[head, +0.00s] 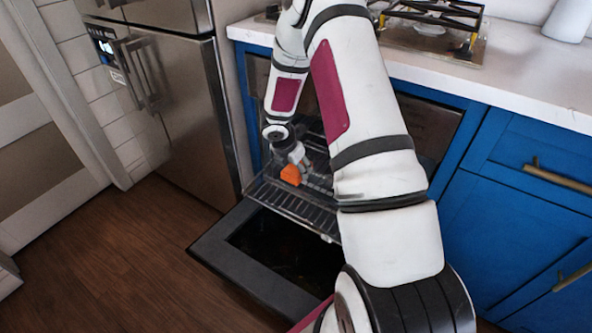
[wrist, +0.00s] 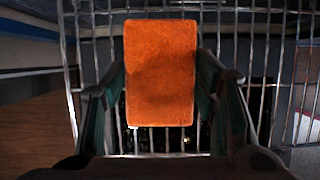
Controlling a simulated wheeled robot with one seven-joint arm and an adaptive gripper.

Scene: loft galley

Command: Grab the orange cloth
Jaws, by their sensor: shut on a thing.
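The orange cloth (head: 290,175) is a small folded block at the oven rack in the head view. In the wrist view the cloth (wrist: 160,72) is upright in the picture, over the wire bars. My gripper (head: 298,160) reaches down to it from above. In the wrist view my gripper's fingers (wrist: 163,100) stand one on each side of the cloth's lower half, shut on it. I cannot tell whether the cloth touches the rack.
The wire rack (head: 262,188) sticks out of the oven. The oven door (head: 215,245) hangs open below it. A steel fridge (head: 180,110) stands to the left, blue cabinets (head: 530,215) to the right. The wooden floor (head: 120,260) at left is clear.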

